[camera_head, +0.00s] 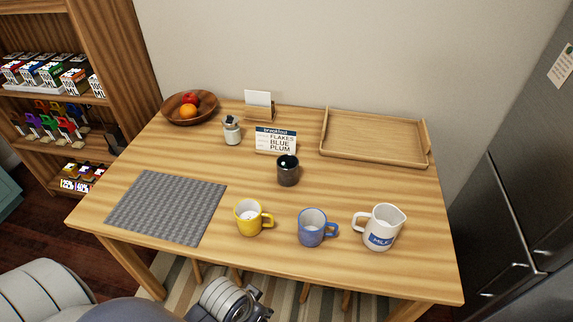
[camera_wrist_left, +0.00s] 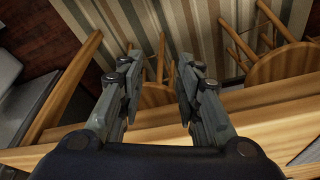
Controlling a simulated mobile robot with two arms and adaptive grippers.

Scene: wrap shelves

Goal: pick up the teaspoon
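I cannot make out a teaspoon in either view. A dark cup (camera_head: 288,172) stands upright mid-table; its inside is too dark and small to read. A yellow mug (camera_head: 248,219) and a blue mug (camera_head: 311,230) stand near the front edge, with a white milk jug (camera_head: 380,230) to their right. My left gripper shows in the left wrist view (camera_wrist_left: 157,80), open with nothing between its fingers. In the head view part of it is at the bottom, below the table's front edge. My right gripper is not in view.
The wooden table (camera_head: 290,268) carries a grey mat (camera_head: 168,207), a wooden tray (camera_head: 375,138), a fruit bowl (camera_head: 172,115), a menu sign (camera_head: 276,141), a card holder (camera_head: 259,112) and a small jar (camera_head: 232,132). Shelves (camera_head: 125,70) stand left. Wooden stools (camera_wrist_left: 265,72) are below.

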